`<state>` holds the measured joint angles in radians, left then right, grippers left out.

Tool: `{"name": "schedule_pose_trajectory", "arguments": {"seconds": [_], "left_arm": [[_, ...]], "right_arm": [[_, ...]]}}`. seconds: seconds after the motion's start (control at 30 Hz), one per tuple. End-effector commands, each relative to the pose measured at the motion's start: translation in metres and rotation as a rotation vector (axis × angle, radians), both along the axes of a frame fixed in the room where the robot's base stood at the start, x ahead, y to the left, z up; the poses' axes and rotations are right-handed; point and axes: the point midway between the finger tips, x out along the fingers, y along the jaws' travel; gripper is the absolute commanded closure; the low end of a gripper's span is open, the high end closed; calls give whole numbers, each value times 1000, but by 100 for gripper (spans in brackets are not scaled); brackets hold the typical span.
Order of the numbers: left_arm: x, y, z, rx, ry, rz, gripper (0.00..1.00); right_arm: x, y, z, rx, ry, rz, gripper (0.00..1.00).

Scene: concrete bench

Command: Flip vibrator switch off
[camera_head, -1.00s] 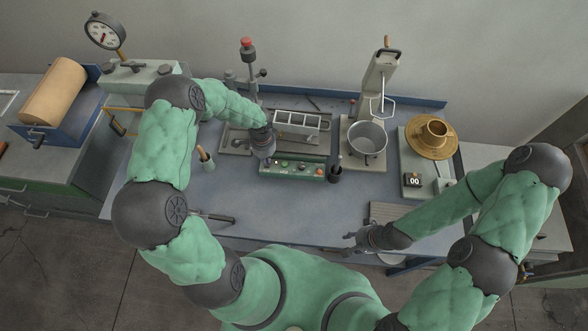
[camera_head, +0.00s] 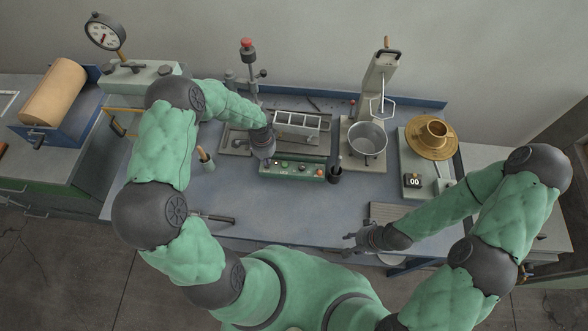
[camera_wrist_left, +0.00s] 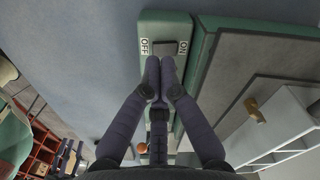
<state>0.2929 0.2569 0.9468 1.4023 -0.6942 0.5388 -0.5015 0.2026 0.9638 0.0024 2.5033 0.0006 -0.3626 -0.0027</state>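The green control box (camera_head: 308,171) with lights and knobs lies on the bench, in front of the grey three-part mould. In the left wrist view, its black switch (camera_wrist_left: 165,47) sits between an OFF label on the left and an ON label on the right. I cannot tell clearly which way the switch is tilted. My left gripper (camera_wrist_left: 161,62) is shut with nothing between its fingertips, which are right at the switch's near edge; contact is unclear. In the head view the left gripper (camera_head: 266,158) hides the box's left end. My right gripper (camera_head: 349,243) is open and empty near the front edge.
The grey mould (camera_head: 297,122) stands close behind the box, and a dark cup (camera_head: 335,175) stands at its right end. A metal bucket (camera_head: 368,139) and a brass pan (camera_head: 430,136) are farther right. The bench front is mostly clear.

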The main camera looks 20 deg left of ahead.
Motion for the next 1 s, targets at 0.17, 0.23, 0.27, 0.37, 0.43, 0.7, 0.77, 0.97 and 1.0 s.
{"name": "schedule_pose_trajectory", "arguments": {"seconds": [0.17, 0.23, 0.27, 0.37, 0.43, 0.7, 0.77, 0.97, 1.0], "left_arm": [[0, 0, 0, 0, 0, 0, 100], [0, 0, -1, 0, 0, 0, 100], [0, 0, -2, 0, 0, 0, 100], [0, 0, -3, 0, 0, 0, 100], [0, 0, -4, 0, 0, 0, 100], [0, 0, -7, 0, 0, 0, 100], [0, 0, -8, 0, 0, 0, 100], [0, 0, -11, 0, 0, 0, 100], [0, 0, -11, 0, 0, 0, 100]], "right_arm": [[0, 0, 0, 0, 0, 0, 60], [0, 0, -1, 0, 0, 0, 60], [0, 0, -1, 0, 0, 0, 60], [0, 0, -3, 0, 0, 0, 60], [0, 0, -4, 0, 0, 0, 60], [0, 0, -7, 0, 0, 0, 60], [0, 0, -7, 0, 0, 0, 60], [0, 0, -9, 0, 0, 0, 60], [0, 0, -10, 0, 0, 0, 60]]}}
